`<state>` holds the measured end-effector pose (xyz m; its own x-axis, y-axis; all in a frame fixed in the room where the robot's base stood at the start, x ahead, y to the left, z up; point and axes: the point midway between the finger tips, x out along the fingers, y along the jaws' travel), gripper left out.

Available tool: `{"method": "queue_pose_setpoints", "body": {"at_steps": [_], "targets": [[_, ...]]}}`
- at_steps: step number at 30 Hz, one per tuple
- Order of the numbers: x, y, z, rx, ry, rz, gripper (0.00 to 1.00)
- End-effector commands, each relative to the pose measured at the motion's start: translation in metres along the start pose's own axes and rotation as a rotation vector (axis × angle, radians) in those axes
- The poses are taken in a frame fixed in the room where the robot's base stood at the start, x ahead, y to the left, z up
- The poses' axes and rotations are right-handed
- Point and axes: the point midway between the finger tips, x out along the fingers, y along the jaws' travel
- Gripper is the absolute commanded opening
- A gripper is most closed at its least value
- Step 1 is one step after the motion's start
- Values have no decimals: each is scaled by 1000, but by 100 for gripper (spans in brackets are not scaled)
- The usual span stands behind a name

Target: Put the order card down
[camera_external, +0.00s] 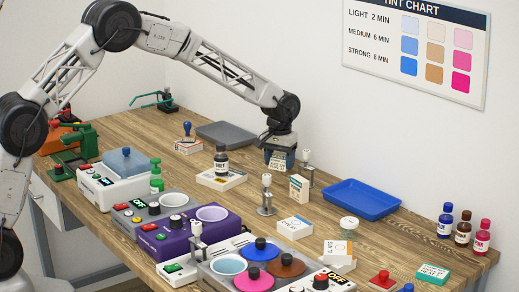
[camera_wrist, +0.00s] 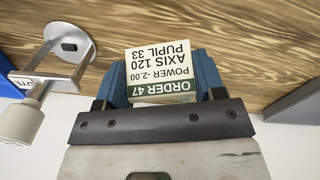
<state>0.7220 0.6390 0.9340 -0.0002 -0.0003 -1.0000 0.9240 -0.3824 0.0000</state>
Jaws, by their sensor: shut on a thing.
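The order card (camera_wrist: 160,70) is a small white block with a dark green band. Its text, upside down in the wrist view, reads "ORDER 47", "POWER -2.00", "AXIS 120", "PUPIL 33". My gripper (camera_external: 281,160) has its two blue fingers on either side of the card, shut on it. In the external view the card is mostly hidden by the fingers, above the back middle of the wooden table (camera_external: 330,219). I cannot tell how high the card is above the wood.
Outside, a blue tray (camera_external: 360,199) lies right, a grey tray (camera_external: 226,134) behind left. A small white box (camera_external: 299,188) stands in front. Coloured machines (camera_external: 185,235) fill the front left.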

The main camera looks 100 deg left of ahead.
Motion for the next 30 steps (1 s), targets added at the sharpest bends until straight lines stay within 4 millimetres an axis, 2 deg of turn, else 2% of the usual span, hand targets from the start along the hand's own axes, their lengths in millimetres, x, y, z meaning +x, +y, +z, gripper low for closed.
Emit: {"method": "queue_pose_setpoints", "body": {"at_steps": [6, 21, 22, 24, 27, 30], "targets": [[22, 0, 0, 0, 0, 0, 41], [27, 0, 0, 0, 0, 0, 41], [28, 0, 0, 0, 0, 0, 64], [27, 0, 0, 0, 1, 0, 75], [27, 0, 0, 0, 1, 0, 88], [27, 0, 0, 0, 1, 0, 88]]}}
